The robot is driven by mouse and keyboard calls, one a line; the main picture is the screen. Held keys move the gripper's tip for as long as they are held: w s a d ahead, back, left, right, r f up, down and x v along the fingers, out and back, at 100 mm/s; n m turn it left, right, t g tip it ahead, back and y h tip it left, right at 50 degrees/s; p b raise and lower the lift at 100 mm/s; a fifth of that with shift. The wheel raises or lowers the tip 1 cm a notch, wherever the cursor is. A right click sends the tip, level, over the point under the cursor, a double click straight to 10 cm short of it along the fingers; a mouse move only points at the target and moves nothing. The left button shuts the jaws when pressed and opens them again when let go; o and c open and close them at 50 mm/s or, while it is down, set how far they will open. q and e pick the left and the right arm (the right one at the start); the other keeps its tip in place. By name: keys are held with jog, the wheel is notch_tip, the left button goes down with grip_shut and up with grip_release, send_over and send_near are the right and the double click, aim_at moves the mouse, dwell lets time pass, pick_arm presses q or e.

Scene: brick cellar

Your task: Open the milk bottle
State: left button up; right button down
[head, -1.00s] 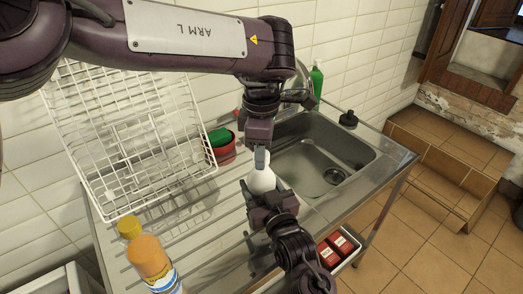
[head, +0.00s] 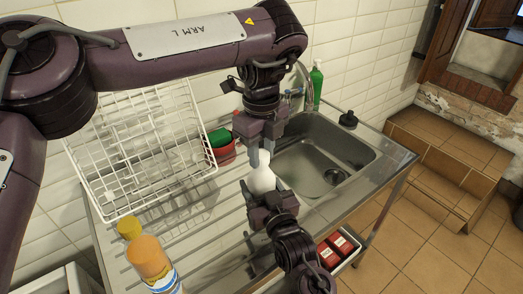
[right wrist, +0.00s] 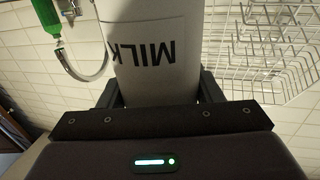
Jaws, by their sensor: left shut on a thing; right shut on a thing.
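The white milk bottle (head: 262,182) is at the middle of the head view, in front of the sink. In the right wrist view its side (right wrist: 155,55) shows the word MILK upside down. My right gripper (head: 257,192) is shut around the bottle's body from the near side, with a finger at each side of it in the wrist view. My left gripper (head: 260,158) comes from above and is shut at the bottle's top. The cap is hidden between its fingers, so I cannot see whether it is loose.
A sink (head: 325,160) lies to the right, with a green soap bottle (head: 316,84) behind it. A white wire rack (head: 140,150) and a red container (head: 224,151) stand left. Red boxes (head: 338,248) lie below right.

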aim_at(261, 153)
pick_arm(q)
jog(key=n, duration=0.7)
jog(key=shift+w+r, duration=0.1)
jog(key=shift+w, duration=0.05)
pick_arm(e)
jog(key=shift+a+r, duration=0.1)
pick_arm(q)
jog(key=shift+r, duration=0.2)
jog(key=shift+r, duration=0.9)
jog(key=shift+r, duration=2.05)
jog(key=shift+f, duration=0.1)
pick_arm(e)
jog(key=c, duration=0.6)
grip_release()
jog(key=shift+o, duration=1.2)
